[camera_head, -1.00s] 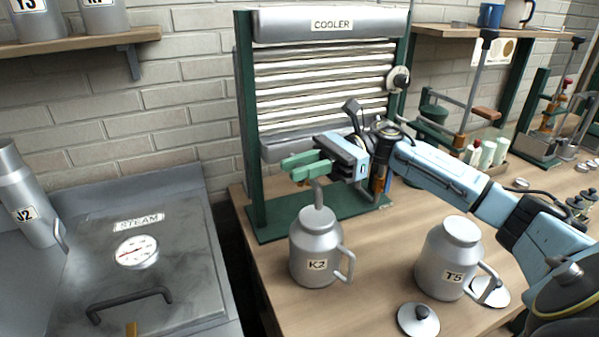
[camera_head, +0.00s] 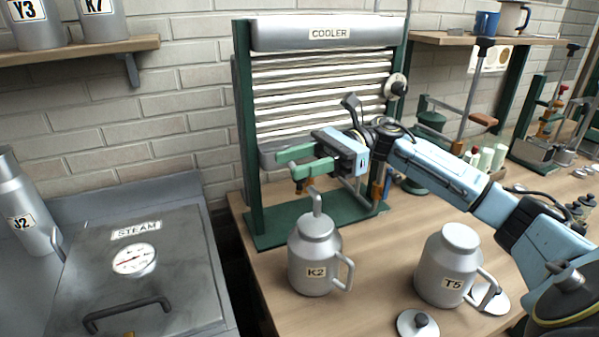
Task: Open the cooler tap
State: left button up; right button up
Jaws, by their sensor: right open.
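The cooler (camera_head: 330,34) is a green-framed rack of pale horizontal slats with a grey trough along its bottom. A small brown piece (camera_head: 302,187), perhaps the tap, shows under the trough, just below my right fingers; most of it is hidden. My right gripper (camera_head: 291,163) has green fingers, open and pointing left, in front of the trough. I see nothing held between them. My left gripper is out of view.
Can T5 (camera_head: 446,262) stands to the right, with a loose lid (camera_head: 417,324) in front. A round knob (camera_head: 396,85) sits on the cooler's right side. The steam box (camera_head: 180,270) is at left. Stands and pale cylinders are behind my right arm.

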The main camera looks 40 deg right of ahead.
notch_tip(320, 180, up, 8)
jog(key=shift+f, duration=0.2)
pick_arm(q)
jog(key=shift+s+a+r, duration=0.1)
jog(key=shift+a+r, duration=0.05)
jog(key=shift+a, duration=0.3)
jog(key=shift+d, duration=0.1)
